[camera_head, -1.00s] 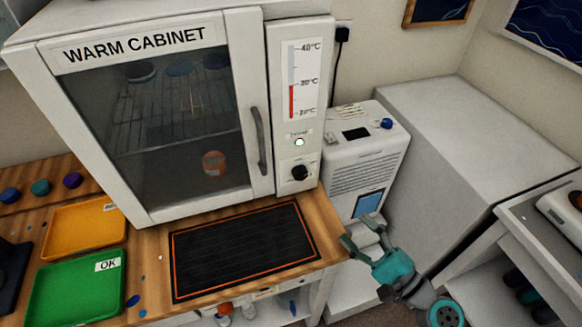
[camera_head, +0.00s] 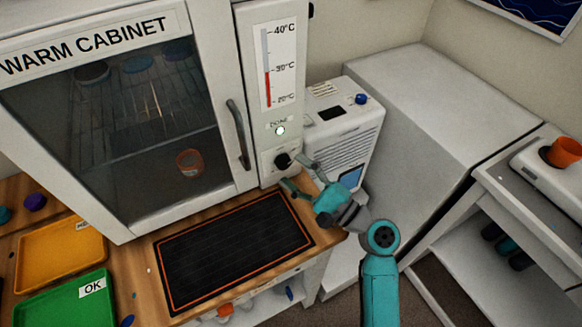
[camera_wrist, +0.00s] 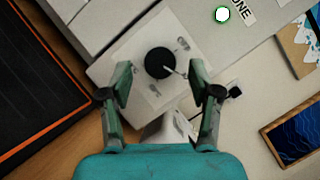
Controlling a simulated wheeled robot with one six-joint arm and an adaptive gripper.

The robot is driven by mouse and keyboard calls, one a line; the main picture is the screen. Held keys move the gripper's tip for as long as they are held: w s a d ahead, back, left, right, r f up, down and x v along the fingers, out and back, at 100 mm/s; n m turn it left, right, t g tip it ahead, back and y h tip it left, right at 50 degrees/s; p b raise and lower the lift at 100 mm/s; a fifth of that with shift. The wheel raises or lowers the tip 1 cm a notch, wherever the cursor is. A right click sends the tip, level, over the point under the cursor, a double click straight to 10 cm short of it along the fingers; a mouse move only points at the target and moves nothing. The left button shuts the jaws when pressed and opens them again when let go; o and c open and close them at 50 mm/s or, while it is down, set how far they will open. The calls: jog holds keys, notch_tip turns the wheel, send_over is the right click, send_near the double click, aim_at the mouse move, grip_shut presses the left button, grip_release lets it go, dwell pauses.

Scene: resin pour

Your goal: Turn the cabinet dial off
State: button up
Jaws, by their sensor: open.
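The black cabinet dial (camera_head: 283,160) is on the white front panel of the warm cabinet (camera_head: 243,100), below the lit round DONE light (camera_head: 280,130). In the wrist view the dial (camera_wrist: 159,62) shows a pale pointer line towards the lower right, with small marks on the plate around it. My gripper (camera_head: 297,172) is open and empty, just in front of and below the dial in the head view. In the wrist view my open fingers (camera_wrist: 160,80) stand on either side of the dial's lower part, apart from it. The cabinet door is shut.
A black mat with an orange border (camera_head: 235,250) lies on the wooden bench below. A yellow tray (camera_head: 60,258) and a green OK tray (camera_head: 65,300) are at left. A white machine (camera_head: 340,130) stands right of the cabinet. An orange cup (camera_head: 563,152) is at far right.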

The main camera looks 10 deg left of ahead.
jog(key=shift+x, duration=0.8)
jog(key=shift+c, duration=0.2)
jog(key=c, duration=1.1)
jog(key=n, duration=0.2)
jog(key=n+g+h, duration=0.1)
jog(key=n, duration=0.1)
jog(key=n+g+h, duration=0.1)
jog(key=n, duration=0.1)
jog(key=shift+r+n, duration=0.25)
jog(key=shift+n, duration=0.05)
jog(key=n+h, duration=0.1)
jog(key=n, duration=0.1)
jog(key=shift+r+n+g+h, duration=0.1)
jog(key=shift+n+g+h, duration=0.2)
jog(key=shift+n+h, duration=1)
jog(key=shift+n, duration=0.4)
